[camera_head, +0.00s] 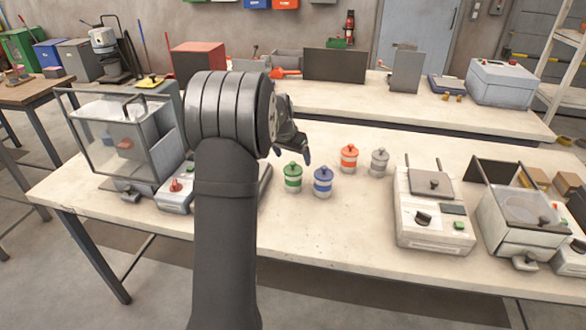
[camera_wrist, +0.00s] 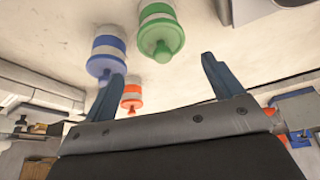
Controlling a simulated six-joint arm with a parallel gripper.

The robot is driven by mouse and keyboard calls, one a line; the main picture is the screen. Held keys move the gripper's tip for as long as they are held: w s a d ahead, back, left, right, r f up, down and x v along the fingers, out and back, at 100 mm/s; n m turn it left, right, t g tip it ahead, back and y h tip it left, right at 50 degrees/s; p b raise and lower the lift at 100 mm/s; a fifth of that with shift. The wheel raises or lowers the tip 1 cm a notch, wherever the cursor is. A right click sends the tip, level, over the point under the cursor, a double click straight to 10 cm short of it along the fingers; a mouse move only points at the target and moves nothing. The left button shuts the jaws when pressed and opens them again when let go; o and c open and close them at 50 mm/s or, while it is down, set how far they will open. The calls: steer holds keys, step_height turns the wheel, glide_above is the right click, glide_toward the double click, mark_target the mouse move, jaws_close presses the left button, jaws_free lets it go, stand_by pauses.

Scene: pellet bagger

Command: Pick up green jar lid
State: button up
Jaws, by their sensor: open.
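The green jar lid (camera_head: 292,169) sits on a jar with a green and white band, upright on the pale bench. In the wrist view, where the scene is upside down, the green lid (camera_wrist: 161,37) with its knob shows above and between the fingers. My gripper (camera_head: 293,156) is open and empty, a little above and behind the green jar in the head view, apart from the lid. Its two fingers (camera_wrist: 160,65) are spread wide in the wrist view. Part of the gripper is hidden behind my arm in the head view.
A blue-lidded jar (camera_head: 322,182) stands close to the right of the green one. An orange jar (camera_head: 349,158) and a grey jar (camera_head: 379,162) stand farther back. A white bench device (camera_head: 432,210) is to the right. The bench front is clear.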

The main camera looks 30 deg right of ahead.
steer(key=x, duration=0.4)
steer(key=shift+w+f, duration=0.25)
steer(key=shift+f, duration=0.1)
steer(key=shift+a, duration=0.1)
steer(key=c, duration=1.1)
steer(key=shift+c, duration=0.2)
steer(key=shift+r, duration=0.6)
steer(key=r, duration=0.2)
steer(key=s+r, duration=0.1)
steer(key=shift+d+r, duration=0.25)
steer(key=shift+r, duration=0.1)
steer(key=s+d+r, duration=0.3)
steer(key=s+r, duration=0.3)
steer(key=s, duration=0.3)
glide_above(293, 162)
steer(key=f, duration=0.3)
steer(key=shift+d+f, duration=0.2)
steer(key=shift+d, duration=0.05)
steer(key=shift+f, duration=3.15)
